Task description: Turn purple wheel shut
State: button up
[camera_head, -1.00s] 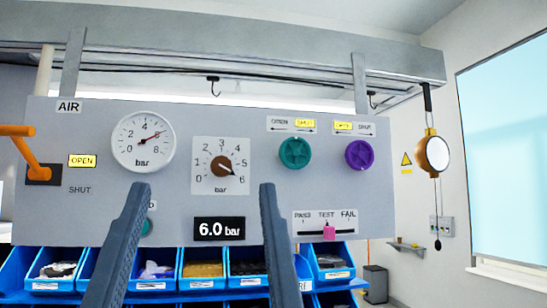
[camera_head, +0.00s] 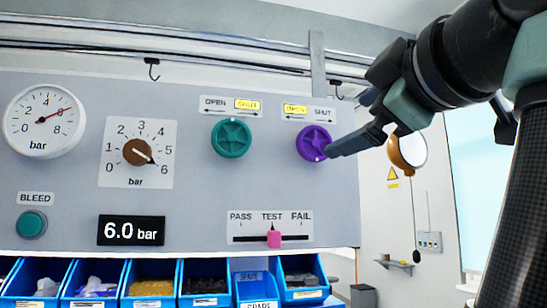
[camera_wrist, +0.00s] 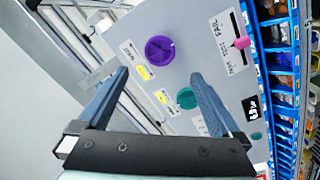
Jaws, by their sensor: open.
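The purple wheel (camera_head: 314,143) is on the grey panel, right of the green wheel. The label above it has OPEN (camera_head: 295,110) lit yellow and SHUT (camera_head: 322,113) unlit. My gripper (camera_head: 350,124) is open at the wheel's right side; its lower fingertip appears close to the wheel's right edge, though contact is not clear. In the wrist view the purple wheel (camera_wrist: 160,49) lies ahead of the open, empty fingers (camera_wrist: 158,75), roughly between their lines.
The green wheel (camera_head: 231,137) is left of the purple one, with its SHUT label lit. Below are a pink slider (camera_head: 274,239) at TEST and a 6.0 bar display (camera_head: 131,230). Blue bins (camera_head: 205,280) line the bottom. A round mirror-like disc (camera_head: 407,150) hangs at the right.

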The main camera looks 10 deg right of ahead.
aim_at(314, 141)
jog(key=shift+n, duration=0.4)
jog(key=w+p, duration=0.2)
jog(key=w, duration=0.1)
jog(key=w+p, duration=0.1)
jog(key=w, duration=0.3)
jog(key=w+r+p, duration=0.1)
jog(key=w+p, duration=0.1)
jog(key=w, duration=0.1)
jog(key=shift+w+a+p, duration=0.3)
jog(key=shift+w+p, duration=0.05)
jog(key=shift+w, duration=0.05)
jog(key=shift+w+f, duration=0.2)
jog(key=shift+w, duration=0.5)
jog(key=c, duration=1.2)
jog(key=shift+c, duration=0.2)
